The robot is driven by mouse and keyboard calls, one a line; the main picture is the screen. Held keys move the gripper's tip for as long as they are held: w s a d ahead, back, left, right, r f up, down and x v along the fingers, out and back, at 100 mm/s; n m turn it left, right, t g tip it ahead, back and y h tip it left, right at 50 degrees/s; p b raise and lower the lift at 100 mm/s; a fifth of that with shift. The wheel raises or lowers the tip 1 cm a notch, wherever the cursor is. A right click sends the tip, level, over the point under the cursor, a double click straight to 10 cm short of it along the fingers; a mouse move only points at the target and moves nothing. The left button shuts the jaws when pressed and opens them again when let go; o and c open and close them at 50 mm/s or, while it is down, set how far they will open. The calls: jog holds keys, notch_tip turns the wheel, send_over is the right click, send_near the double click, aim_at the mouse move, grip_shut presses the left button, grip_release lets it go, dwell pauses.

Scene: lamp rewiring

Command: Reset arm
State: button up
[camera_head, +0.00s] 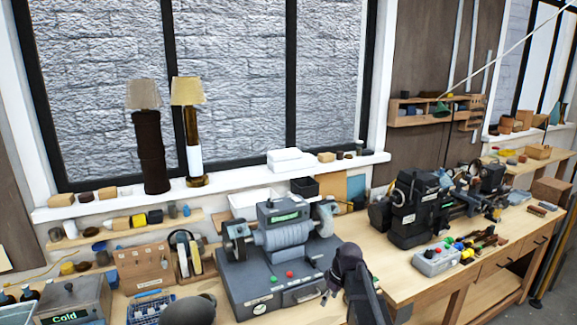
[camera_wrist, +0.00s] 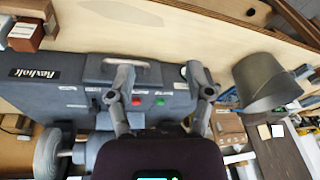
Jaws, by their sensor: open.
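My gripper (camera_wrist: 163,88) is open and empty in the wrist view, its two grey fingers spread over the front of a grey bench grinder (camera_wrist: 75,85). No object is between the fingertips. In the head view my dark arm end (camera_head: 347,262) is at the bottom centre, in front of the grinder's right side (camera_head: 270,268). The fingers are small and partly hidden there. I cannot tell the exact height of the gripper above the machine.
A grey shade-like object (camera_wrist: 265,80) lies right of the grinder in the wrist view. Two lamps (camera_head: 149,150) (camera_head: 191,145) stand on the windowsill. A "Cold" box (camera_head: 72,300) is front left.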

jog(key=s+d+f+m+h+b, duration=0.1)
jog(key=s+d+f+m+b, duration=0.1)
jog(key=s, duration=0.7)
jog(key=s+d+f+m+g+h+b, duration=0.1)
jog(key=s+d+f+m+b, duration=0.1)
jog(key=s+f+m, duration=0.3)
jog(key=s+m+b, duration=0.1)
jog(key=s, duration=0.3)
jog(key=shift+s+m+h, duration=0.3)
jog(key=shift+m, duration=0.1)
